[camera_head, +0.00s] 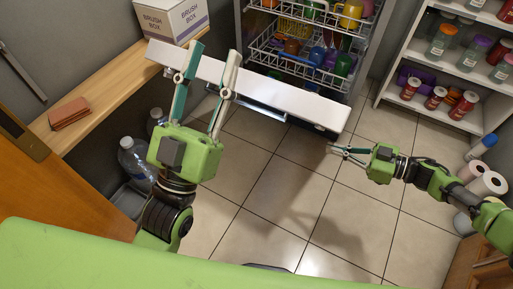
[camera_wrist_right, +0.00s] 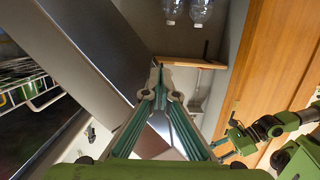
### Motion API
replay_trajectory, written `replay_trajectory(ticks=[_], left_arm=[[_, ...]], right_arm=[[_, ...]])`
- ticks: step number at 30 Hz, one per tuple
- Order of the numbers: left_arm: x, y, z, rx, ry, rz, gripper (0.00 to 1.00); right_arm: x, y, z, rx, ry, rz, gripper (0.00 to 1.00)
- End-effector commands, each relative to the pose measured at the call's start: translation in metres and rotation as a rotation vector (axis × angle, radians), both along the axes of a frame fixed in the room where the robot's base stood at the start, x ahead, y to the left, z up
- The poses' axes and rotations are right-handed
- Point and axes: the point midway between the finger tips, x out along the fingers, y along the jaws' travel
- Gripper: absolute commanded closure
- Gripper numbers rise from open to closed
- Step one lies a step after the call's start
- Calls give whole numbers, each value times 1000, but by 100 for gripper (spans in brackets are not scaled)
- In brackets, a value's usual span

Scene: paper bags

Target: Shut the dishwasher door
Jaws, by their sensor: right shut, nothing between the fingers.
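The dishwasher door (camera_head: 290,100) stands partly open in the head view, its long white edge slanting across in front of the racks. In the right wrist view a broad grey panel, apparently the door (camera_wrist_right: 100,50), fills the upper left. The dishwasher (camera_head: 365,45) is behind it, with its racks showing. My left gripper (camera_head: 213,50) is open, its fingers spread over the left part of the door's edge; contact cannot be told. My right gripper (camera_head: 333,149) is shut and empty, just in front of the door's right end, apparently apart from it; its fingertips meet in the wrist view (camera_wrist_right: 160,66).
An upper rack (camera_head: 310,14) and a lower rack (camera_head: 270,50) hold colourful cups. A wooden shelf with a brush box (camera_head: 170,18) runs along the left, bottles (camera_head: 135,155) below it. White shelves with jars (camera_head: 440,42) stand right. The tiled floor in the middle is clear.

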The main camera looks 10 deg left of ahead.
Motion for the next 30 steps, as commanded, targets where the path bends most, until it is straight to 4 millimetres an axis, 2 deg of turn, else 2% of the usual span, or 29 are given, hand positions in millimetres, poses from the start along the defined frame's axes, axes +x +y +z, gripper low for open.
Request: replay_trajectory(ticks=[15, 30], left_arm=[[34, -3, -51, 82, 286, 16, 63], [49, 1, -108, 156, 558, 32, 63]], right_arm=[[-14, 5, 1, 0, 1, 0, 100], [-26, 9, 1, 0, 0, 0, 100]])
